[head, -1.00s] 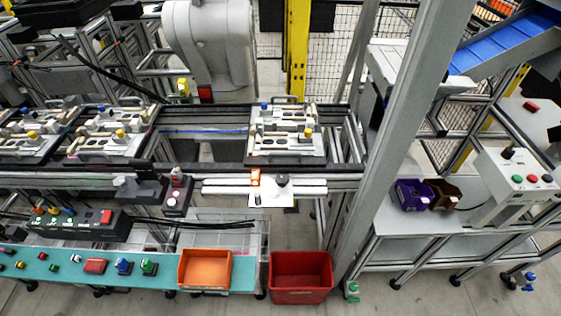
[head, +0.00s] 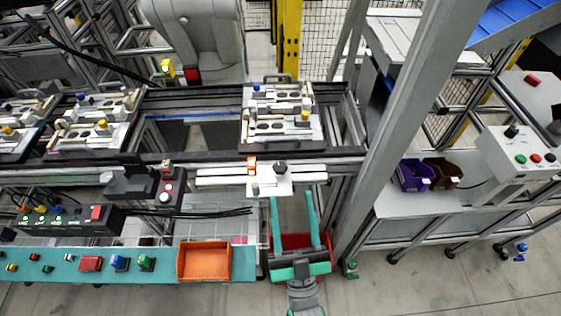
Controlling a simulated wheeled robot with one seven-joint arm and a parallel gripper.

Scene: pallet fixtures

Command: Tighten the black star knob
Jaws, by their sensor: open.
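The black star knob (head: 280,167) sits on a small white plate (head: 268,187) fixed to the pale rails at the front of the conveyor frame. An orange-lit block (head: 252,166) stands just left of it on the same plate. My gripper (head: 294,199) comes up from the bottom of the head view. Its two long green fingers are spread apart with nothing between them. The fingertips are just below the plate in the picture, apart from the knob. The knob is in full view.
A pallet fixture (head: 277,128) lies on the conveyor behind the knob. A grey post (head: 404,130) stands to the right. The orange bin (head: 204,262) is left of my gripper, and a red bin (head: 291,241) is partly hidden behind it. A control box (head: 66,220) is at left.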

